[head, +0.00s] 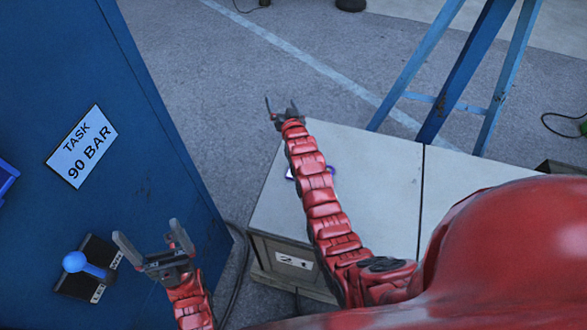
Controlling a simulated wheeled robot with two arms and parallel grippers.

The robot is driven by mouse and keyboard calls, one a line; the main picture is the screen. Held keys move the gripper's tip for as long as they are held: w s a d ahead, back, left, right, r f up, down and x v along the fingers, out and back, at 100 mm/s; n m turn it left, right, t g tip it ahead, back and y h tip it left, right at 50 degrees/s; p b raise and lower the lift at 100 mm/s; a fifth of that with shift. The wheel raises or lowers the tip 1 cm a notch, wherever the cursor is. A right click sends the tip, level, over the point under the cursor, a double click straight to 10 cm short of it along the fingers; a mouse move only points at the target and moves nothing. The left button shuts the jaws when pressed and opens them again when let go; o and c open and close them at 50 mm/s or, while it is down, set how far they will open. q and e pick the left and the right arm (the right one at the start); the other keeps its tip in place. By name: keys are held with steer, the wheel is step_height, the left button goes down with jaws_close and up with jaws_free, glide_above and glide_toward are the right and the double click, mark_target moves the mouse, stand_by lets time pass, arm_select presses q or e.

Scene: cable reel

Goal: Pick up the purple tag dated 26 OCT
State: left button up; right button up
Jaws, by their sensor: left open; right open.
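A small flat thing with a purple-blue edge (290,173) lies on the pale top of the cabinet. My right arm crosses over it and hides most of it, so I cannot read a date or tell whether it is the tag. My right gripper (280,103) is open and empty, past the cabinet top's far left corner and beyond that thing. My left gripper (146,231) is open and empty at the lower left, in front of the blue panel and just right of the blue-knobbed lever.
The pale-topped cabinet (378,180) carries a number plate (294,260) on its front. A blue panel (75,150) stands at left with a "TASK 90 BAR" sign (82,146) and a blue-knobbed lever (75,262). A blue frame (455,80) rises behind the cabinet.

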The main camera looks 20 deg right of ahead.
step_height(320, 180, down, 4)
steer(key=w+m+g, duration=0.1)
steer(key=g, duration=0.4)
steer(key=s+r+m+g, duration=0.2)
steer(key=s+g, duration=0.9)
steer(key=s, duration=0.1)
steer(key=shift+y, duration=0.3)
steer(key=f+b, duration=0.5)
steer(key=f, duration=0.1)
steer(key=f+b, duration=0.3)
steer(key=shift+s+d+b, duration=0.1)
steer(key=shift+d+b, duration=0.2)
steer(key=shift+d, duration=0.1)
steer(key=shift+f+b, duration=0.55)
steer(key=shift+f, duration=0.3)
steer(key=shift+f+p, duration=0.65)
steer(key=shift+p, duration=0.25)
steer(key=shift+s+a+f+p, duration=0.1)
steer(key=shift+f+p, duration=0.4)
steer(key=shift+f, duration=0.05)
step_height(320, 180, down, 2)
steer(key=shift+a+f+p, duration=0.1)
steer(key=shift+f+p, duration=0.1)
steer(key=shift+p, duration=0.2)
steer(key=shift+f, duration=0.9)
